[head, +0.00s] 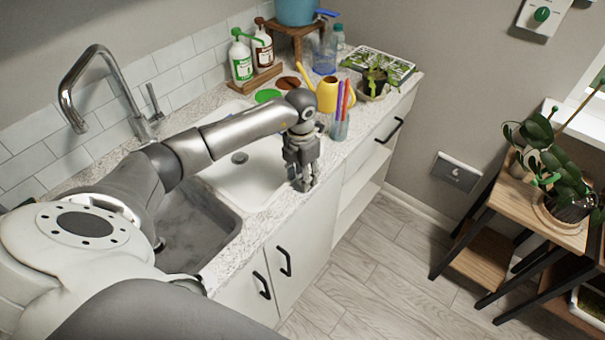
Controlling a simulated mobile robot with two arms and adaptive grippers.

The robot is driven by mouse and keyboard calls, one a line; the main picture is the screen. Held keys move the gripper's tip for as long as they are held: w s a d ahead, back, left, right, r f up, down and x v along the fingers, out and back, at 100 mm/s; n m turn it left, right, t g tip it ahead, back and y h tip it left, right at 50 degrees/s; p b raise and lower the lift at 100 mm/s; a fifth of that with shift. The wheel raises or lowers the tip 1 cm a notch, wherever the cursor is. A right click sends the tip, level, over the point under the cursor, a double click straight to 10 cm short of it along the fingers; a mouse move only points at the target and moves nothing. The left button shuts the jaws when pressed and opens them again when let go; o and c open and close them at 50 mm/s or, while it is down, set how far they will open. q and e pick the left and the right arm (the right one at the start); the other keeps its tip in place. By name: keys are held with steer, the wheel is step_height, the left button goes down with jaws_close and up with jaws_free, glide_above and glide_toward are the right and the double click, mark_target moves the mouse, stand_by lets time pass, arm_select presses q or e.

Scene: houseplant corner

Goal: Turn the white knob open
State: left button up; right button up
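I cannot make out a white knob in the head view. A green knob (541,14) sits on a white wall panel (528,22) at the top right, cut by the frame edge. My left gripper (304,184) points down at the counter's front edge, beside the white sink basin, far from that panel. Its fingers are small and dark, and their gap is unclear. I see nothing clearly held in it. My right gripper is out of view.
The counter holds a faucet (108,88), a yellow watering can (326,92), a cup of pens (339,128), bottles (241,58) and a seedling tray (378,65). A plant (545,160) stands on a wooden stand at right. The floor (390,265) between is clear.

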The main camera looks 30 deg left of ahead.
arm_select(q)
steer(key=c, duration=0.7)
steer(key=shift+n, duration=0.3)
steer(key=n, duration=0.2)
steer(key=shift+n+b, duration=0.3)
steer(key=shift+b, duration=0.05)
steer(key=n, duration=0.3)
steer(key=shift+n, duration=0.4)
steer(key=n, duration=0.5)
steer(key=shift+r+t, duration=0.1)
steer(key=shift+t, duration=0.2)
steer(key=n, duration=0.5)
steer(key=shift+n, duration=0.4)
